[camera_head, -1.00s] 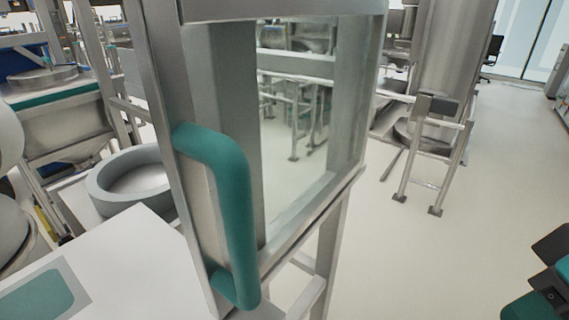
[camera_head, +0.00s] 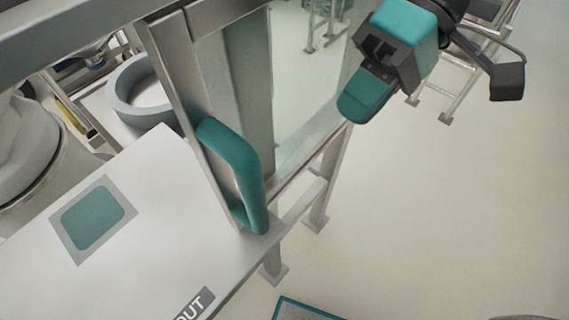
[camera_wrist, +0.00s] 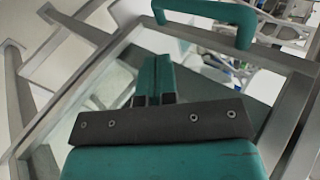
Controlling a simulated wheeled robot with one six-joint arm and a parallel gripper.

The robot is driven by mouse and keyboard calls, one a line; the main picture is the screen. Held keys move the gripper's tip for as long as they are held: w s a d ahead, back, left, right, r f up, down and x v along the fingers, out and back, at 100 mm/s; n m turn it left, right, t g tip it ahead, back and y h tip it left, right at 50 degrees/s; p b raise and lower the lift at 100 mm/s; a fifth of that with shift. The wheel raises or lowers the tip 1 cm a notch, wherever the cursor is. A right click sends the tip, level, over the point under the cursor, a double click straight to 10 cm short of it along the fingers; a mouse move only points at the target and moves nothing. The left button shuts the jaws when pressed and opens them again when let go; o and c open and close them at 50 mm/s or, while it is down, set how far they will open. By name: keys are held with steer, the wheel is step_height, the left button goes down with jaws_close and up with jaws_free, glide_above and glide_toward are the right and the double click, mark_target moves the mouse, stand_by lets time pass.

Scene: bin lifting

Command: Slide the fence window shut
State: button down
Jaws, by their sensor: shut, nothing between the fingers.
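The fence window (camera_head: 305,75) is a clear pane in a grey metal frame, at the upper middle of the head view. Its teal D-shaped handle (camera_head: 250,172) stands on the frame's near upright, left of the pane. The handle also shows at the top of the wrist view (camera_wrist: 205,12). My gripper (camera_head: 362,98) is shut and empty, with teal fingers, at the upper right of the head view. It is to the right of the handle and apart from it, in front of the pane's right side. In the wrist view the closed fingers (camera_wrist: 153,75) point up the picture, below the handle.
A white table (camera_head: 150,250) with a teal square pad (camera_head: 93,217) lies at the left. A grey round ring (camera_head: 140,90) is behind it. The fence legs (camera_head: 318,205) stand on the floor. Open pale floor (camera_head: 440,210) lies at the right.

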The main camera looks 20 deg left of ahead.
steer(key=s+a+r+p+x, duration=0.1)
steer(key=r+p+x, duration=0.1)
steer(key=x, duration=1)
steer(key=shift+s, duration=0.3)
steer(key=shift+s, duration=0.1)
